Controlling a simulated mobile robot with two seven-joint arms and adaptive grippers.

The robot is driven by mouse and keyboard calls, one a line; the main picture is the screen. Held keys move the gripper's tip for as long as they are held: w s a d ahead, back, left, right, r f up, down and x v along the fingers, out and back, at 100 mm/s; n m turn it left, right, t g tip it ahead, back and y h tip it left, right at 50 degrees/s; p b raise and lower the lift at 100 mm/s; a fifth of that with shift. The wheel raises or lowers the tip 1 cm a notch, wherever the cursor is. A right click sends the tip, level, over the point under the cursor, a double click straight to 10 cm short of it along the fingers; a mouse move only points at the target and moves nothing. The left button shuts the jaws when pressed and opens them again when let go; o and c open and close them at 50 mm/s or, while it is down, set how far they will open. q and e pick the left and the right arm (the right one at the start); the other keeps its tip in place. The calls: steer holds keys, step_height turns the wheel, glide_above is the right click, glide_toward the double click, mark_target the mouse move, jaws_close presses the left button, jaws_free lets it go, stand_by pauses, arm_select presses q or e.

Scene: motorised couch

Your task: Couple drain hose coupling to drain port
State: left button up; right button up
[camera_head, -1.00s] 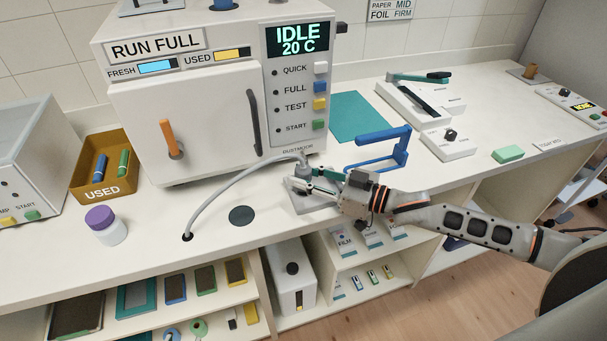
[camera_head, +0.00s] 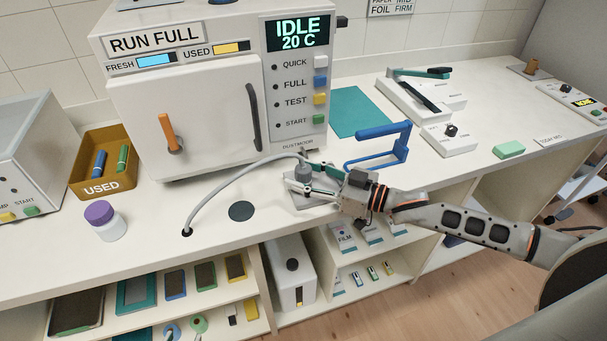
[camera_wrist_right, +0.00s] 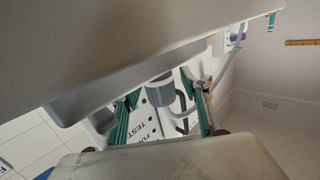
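The drain hose coupling (camera_head: 303,173) is a grey cylinder, roughly upright at the end of the grey hose (camera_head: 222,184). My left gripper is not in view.
The white machine (camera_head: 185,120) with an orange handle stands behind. A blue frame (camera_head: 385,145) stands right of my right gripper. A mustard bin (camera_head: 103,180) and purple-capped jar (camera_head: 104,221) are at left.

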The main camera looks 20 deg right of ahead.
steer(key=v, duration=1)
steer(key=shift+s+d, duration=0.1)
steer(key=shift+v, duration=0.9)
steer(key=shift+s, duration=0.1)
